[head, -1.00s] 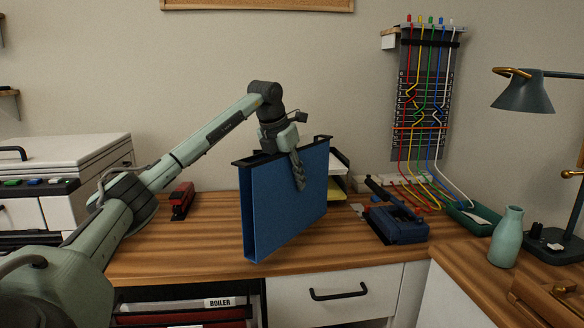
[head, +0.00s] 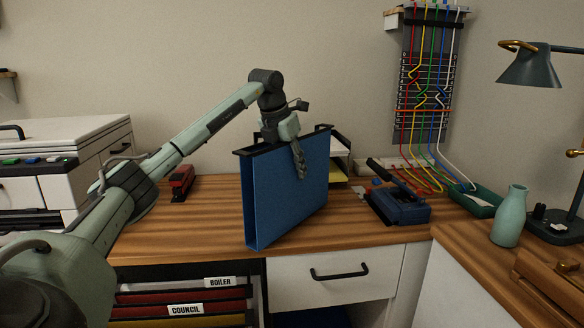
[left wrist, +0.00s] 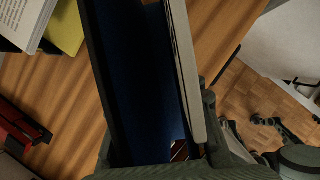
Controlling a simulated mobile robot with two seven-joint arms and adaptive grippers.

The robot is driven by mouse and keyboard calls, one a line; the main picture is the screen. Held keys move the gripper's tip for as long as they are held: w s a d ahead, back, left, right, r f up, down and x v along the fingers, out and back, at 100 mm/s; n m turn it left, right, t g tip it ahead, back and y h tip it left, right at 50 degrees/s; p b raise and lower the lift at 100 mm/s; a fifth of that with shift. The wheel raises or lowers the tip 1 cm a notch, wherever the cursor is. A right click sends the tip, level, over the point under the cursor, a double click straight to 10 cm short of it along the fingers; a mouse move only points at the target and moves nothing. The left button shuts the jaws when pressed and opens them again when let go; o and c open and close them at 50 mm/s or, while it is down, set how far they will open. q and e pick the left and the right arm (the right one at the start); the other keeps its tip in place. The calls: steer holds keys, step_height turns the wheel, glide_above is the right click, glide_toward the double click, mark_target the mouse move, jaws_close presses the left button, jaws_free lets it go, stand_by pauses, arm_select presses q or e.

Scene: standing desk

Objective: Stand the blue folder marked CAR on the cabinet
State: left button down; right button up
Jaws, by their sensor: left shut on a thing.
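The blue folder (head: 285,195) hangs upright from my left gripper (head: 299,160) over the wooden desk, near its front edge. The gripper is shut on the folder's top, and one finger shows against its blue side. In the left wrist view the folder's dark blue inside (left wrist: 140,80) fills the middle, close to the camera. No CAR label is visible on it. I cannot tell whether its lower edge touches the desk. I cannot tell which piece is the cabinet; a white cabinet with drawers (head: 40,192) stands at the left. My right gripper is not in view.
An open drawer below the desk holds hanging files marked BOILER (head: 220,282) and COUNCIL (head: 186,309).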

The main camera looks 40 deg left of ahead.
arm_select(q)
steer(key=shift+f, duration=0.5)
stand_by(0.3)
steer(key=c, duration=1)
jaws_free()
steer(key=shift+o, duration=0.2)
